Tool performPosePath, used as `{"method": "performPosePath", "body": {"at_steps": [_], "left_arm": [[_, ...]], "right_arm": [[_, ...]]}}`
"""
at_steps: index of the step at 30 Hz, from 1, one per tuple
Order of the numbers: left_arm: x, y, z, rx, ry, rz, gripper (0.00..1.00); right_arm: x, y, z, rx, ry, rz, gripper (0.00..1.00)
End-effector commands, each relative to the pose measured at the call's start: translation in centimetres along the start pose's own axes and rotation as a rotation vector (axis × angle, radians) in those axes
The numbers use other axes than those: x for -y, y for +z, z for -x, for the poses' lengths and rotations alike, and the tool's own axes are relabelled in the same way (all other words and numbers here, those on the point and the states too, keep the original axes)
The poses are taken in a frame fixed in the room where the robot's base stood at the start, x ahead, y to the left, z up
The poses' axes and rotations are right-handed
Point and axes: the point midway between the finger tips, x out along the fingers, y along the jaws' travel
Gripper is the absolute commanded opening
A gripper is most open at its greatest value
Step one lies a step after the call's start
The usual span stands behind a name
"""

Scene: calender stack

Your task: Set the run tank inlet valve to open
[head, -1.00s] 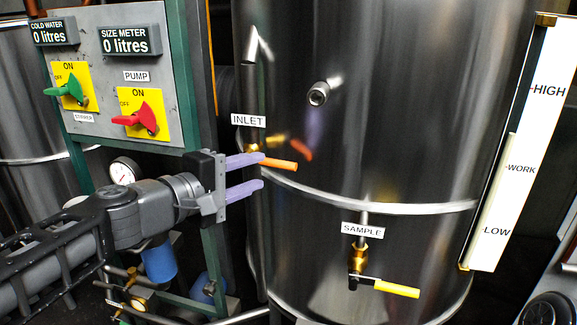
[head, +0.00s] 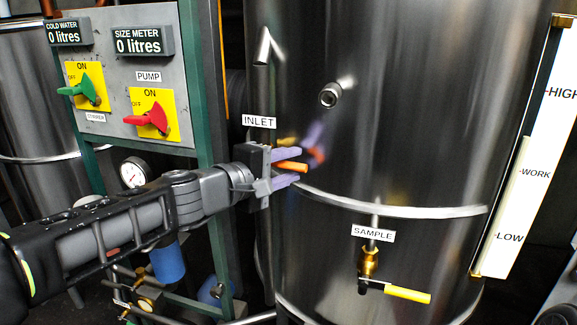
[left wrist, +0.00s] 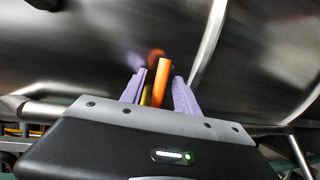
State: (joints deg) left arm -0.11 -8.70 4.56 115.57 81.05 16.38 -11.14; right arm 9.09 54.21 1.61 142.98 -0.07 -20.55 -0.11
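The run tank (head: 400,110) is a large shiny steel cylinder. Its inlet valve has an orange handle (head: 292,167) below the INLET label (head: 259,122). My left gripper (head: 290,168) has its purple fingers spread, one above and one below the handle in the head view. In the left wrist view the orange handle (left wrist: 163,82) stands between the two fingers (left wrist: 158,90), with a gap showing on the right side. The valve body is mostly hidden behind the gripper. My right gripper is not in view.
A sample valve with a yellow handle (head: 407,294) sits lower on the tank. At left is a panel with a green switch (head: 82,90) and a red switch (head: 150,118). A pressure gauge (head: 133,172) is below it. A level scale (head: 520,170) stands at right.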

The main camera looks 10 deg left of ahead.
Motion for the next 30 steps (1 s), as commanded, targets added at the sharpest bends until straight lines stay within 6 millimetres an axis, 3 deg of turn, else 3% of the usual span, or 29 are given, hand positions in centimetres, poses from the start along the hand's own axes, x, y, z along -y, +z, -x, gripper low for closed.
{"method": "performPosePath", "body": {"at_steps": [15, 30], "left_arm": [[0.03, 0.0, 0.04, 0.0, 0.0, 0.001, 0.0], [0.05, -0.01, 0.04, 0.0, -0.001, 0.001, 0.0]], "right_arm": [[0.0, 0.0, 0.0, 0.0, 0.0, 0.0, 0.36], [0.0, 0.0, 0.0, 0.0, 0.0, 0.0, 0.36]]}}
